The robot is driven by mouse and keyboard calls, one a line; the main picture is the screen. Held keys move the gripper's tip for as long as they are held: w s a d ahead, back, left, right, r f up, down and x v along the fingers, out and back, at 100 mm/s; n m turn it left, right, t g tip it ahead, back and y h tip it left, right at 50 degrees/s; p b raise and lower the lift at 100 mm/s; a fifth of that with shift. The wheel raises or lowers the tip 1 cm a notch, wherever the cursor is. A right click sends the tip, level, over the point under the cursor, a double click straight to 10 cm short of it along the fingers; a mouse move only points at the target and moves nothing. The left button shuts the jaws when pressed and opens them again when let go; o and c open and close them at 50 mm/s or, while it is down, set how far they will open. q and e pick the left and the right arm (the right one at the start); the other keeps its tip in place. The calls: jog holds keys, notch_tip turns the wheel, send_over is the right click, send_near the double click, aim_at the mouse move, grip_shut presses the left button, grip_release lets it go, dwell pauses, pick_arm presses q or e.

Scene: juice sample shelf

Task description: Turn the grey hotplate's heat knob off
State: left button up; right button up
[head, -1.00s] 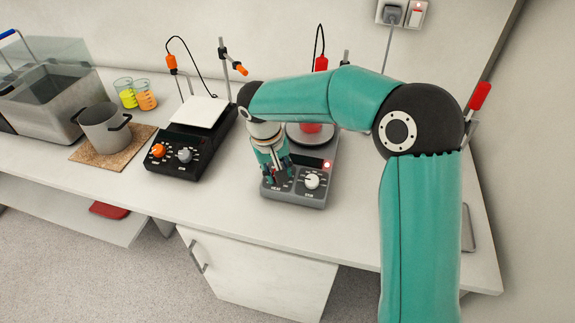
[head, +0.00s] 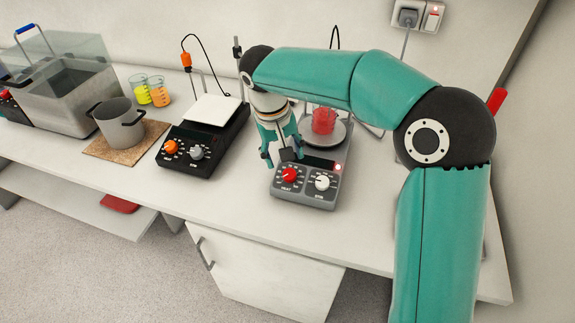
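The grey hotplate (head: 303,198) stands on the bench under my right arm. Its red heat knob (head: 289,175) is on the left of the front panel and in plain view. A white stir knob (head: 321,183) sits to its right. A small red lamp (head: 338,167) is lit at the panel's right. A beaker of red liquid (head: 324,121) stands on the round plate (head: 336,140). My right gripper (head: 281,158) is just behind and left of the heat knob, apart from it, with its fingers spread and empty. My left gripper is not in view.
A black hotplate (head: 190,165) with orange and grey knobs stands to the left. Further left are a pot (head: 117,124) on a cork mat (head: 125,148), two beakers (head: 150,90) and a clear tank (head: 66,95). The bench front (head: 230,196) between the hotplates is clear.

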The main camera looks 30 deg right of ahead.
jog(key=r, duration=0.2)
jog(key=a+r, duration=0.1)
jog(key=r, duration=0.1)
jog(key=shift+s+r, duration=0.1)
jog(key=shift+r, duration=0.3)
jog(key=shift+f, duration=0.15)
